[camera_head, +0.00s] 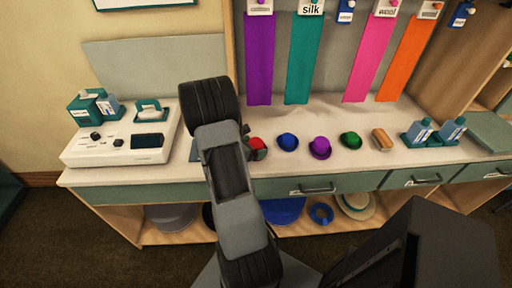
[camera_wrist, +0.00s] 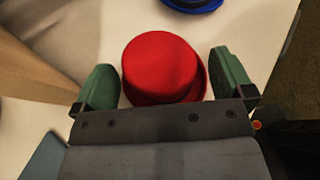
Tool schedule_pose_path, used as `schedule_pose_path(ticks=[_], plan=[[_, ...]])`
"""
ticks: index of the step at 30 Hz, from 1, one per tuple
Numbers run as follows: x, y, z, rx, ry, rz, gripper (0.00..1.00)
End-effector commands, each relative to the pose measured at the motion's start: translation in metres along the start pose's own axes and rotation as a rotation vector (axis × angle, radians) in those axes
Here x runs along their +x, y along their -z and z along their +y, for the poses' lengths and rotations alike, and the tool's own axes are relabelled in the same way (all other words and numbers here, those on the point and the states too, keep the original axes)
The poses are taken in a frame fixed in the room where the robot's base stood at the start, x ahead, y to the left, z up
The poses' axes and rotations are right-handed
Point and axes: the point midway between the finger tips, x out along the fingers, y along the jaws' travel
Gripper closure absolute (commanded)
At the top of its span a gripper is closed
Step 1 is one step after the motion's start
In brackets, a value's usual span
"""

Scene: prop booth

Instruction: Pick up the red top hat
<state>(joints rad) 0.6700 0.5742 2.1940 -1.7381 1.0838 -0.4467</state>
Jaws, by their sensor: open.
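The red top hat (camera_wrist: 160,68) lies between the two green fingers of my open gripper (camera_wrist: 165,85) in the wrist view. Its crown faces the camera and a bit of brim shows at its right and lower edge. There is a small gap on each side, wider on the right than on the left.
A white device (camera_head: 120,140) stands at the left. Coloured cloth strips hang behind.

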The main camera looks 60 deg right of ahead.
Motion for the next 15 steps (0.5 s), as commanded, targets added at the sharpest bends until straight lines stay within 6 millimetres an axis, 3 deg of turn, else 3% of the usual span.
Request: schedule_pose_path(ticks=[10, 15], plan=[[0.0073, 0.0002, 0.0001, 0.001, -0.001, 0.0, 0.01], [0.0071, 0.0001, 0.0001, 0.001, -0.001, 0.0, 0.16]])
